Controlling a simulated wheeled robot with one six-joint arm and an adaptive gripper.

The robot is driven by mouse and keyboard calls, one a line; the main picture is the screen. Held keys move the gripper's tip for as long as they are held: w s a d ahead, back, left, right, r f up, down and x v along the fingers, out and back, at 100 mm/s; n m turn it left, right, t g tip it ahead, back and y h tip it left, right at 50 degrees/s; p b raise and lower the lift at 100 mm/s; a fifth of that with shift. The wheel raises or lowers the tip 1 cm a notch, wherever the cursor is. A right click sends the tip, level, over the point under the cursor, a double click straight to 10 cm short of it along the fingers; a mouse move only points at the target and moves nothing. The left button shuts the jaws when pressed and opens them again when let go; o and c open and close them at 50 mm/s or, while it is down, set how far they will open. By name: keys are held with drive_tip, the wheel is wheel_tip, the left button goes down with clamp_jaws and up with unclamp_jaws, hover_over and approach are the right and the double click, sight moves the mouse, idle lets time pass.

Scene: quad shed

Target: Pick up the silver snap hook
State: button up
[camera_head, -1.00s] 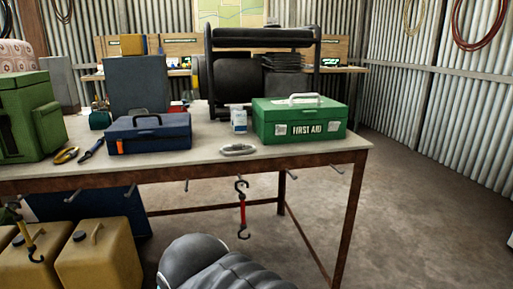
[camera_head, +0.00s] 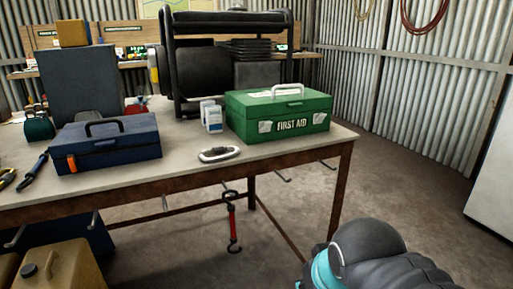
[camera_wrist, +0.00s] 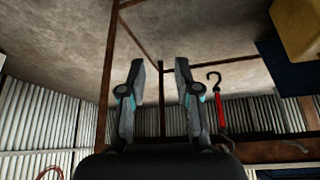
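The silver snap hook (camera_head: 219,154) lies flat on the table near its front edge, in front of the green first aid box. It is a small oval metal ring with a dark opening. My gripper (camera_wrist: 159,75) shows in the wrist view with its two fingers apart and nothing between them. In the head view my dark, rounded arm with a teal band is at the lower right, below and to the right of the table; the fingers do not show there. The snap hook is not seen in the wrist view.
The table (camera_head: 185,177) also bears the green first aid box (camera_head: 277,114), a blue toolbox (camera_head: 105,143) and small white containers (camera_head: 211,116). A red-handled hook (camera_head: 232,222) hangs below the front edge. Yellow cans (camera_head: 60,272) stand at lower left. Floor at right is clear.

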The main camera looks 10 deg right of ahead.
drive_tip(key=w+a+r+m+g+p, duration=0.1)
drive_tip(key=w+a+r+m, duration=0.2)
drive_tip(key=w+r, duration=0.55)
drive_tip(key=w+a+r+m+g+p, duration=0.1)
drive_tip(key=w+a+r+m, duration=0.25)
drive_tip(key=w+r, duration=0.5)
drive_tip(key=w+a+r+m+g+p, duration=0.15)
drive_tip(key=w+r+m, duration=0.35)
drive_tip(key=r, duration=0.5)
drive_tip(key=m, duration=0.3)
hover_over(218, 147)
drive_tip(key=shift+g, duration=0.45)
drive_tip(key=shift+s+d+f+p, duration=0.1)
drive_tip(key=shift+d+f+p, duration=0.05)
drive_tip(key=shift+f, duration=1.25)
drive_tip(key=shift+s+d+f+p, duration=0.1)
drive_tip(key=shift+d+f+p, duration=0.05)
drive_tip(key=shift+f, duration=1.25)
drive_tip(key=shift+w+a+f, duration=0.15)
drive_tip(key=shift+a+f, duration=0.05)
drive_tip(key=shift+f, duration=1.15)
drive_tip(key=shift+w+a+f, duration=0.1)
drive_tip(key=shift+a+f, duration=0.05)
drive_tip(key=shift+f, duration=1.15)
drive_tip(key=shift+c, duration=0.2)
clamp_jaws()
